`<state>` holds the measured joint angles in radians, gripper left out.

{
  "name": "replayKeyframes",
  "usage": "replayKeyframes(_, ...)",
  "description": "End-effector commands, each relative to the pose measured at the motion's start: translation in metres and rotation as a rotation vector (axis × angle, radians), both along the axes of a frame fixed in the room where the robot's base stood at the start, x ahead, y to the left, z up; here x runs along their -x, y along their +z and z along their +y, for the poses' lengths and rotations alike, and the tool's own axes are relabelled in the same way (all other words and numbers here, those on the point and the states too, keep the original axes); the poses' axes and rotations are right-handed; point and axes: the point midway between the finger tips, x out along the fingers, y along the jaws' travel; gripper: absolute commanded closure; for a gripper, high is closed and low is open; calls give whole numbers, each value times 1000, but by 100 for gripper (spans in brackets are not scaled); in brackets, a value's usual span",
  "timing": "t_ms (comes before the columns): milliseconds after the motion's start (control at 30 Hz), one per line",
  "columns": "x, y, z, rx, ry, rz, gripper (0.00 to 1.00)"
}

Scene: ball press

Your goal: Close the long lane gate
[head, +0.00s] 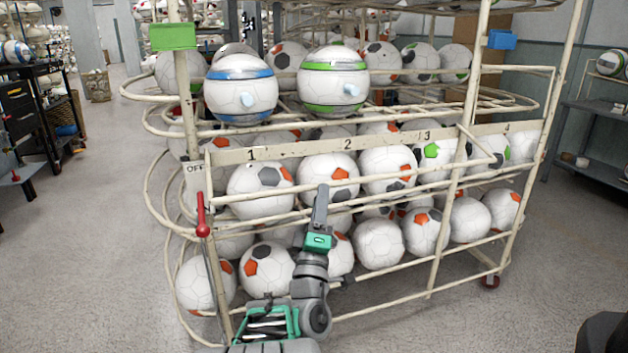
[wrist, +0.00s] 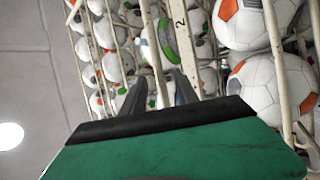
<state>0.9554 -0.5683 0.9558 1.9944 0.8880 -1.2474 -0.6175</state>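A cream wire ball rack stands ahead, with a long rail (head: 300,149) numbered 1 to 4 across its front. I cannot tell for sure which bar is the long lane gate. A wire frame (head: 553,88) sticks out at the rack's upper right. A red-handled lever (head: 202,215) stands on the left post under an OFF label (head: 194,169). My gripper (head: 322,190) is in front of the rack below the number 2. In the wrist view my gripper's fingers (wrist: 158,95) are apart, and a cream bar (wrist: 150,45) shows between them; contact cannot be told.
Two larger balls, one with blue bands (head: 241,102) and one with green bands (head: 333,92), sit on top. Many soccer balls fill the lanes. A dark cart (head: 40,110) stands left and a shelf (head: 595,108) right. The floor (head: 90,240) at left is clear.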

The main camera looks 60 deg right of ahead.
Motion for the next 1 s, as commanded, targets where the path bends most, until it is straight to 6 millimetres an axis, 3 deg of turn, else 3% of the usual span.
replayKeyframes(167,-8,21,-25,-2,-1,-1,64)
replayKeyframes(400,-18,36,-52,-3,1,-2,64)
replayKeyframes(733,-20,36,-57,-2,2,-3,64)
replayKeyframes(1000,-20,36,-57,-2,2,-3,86)
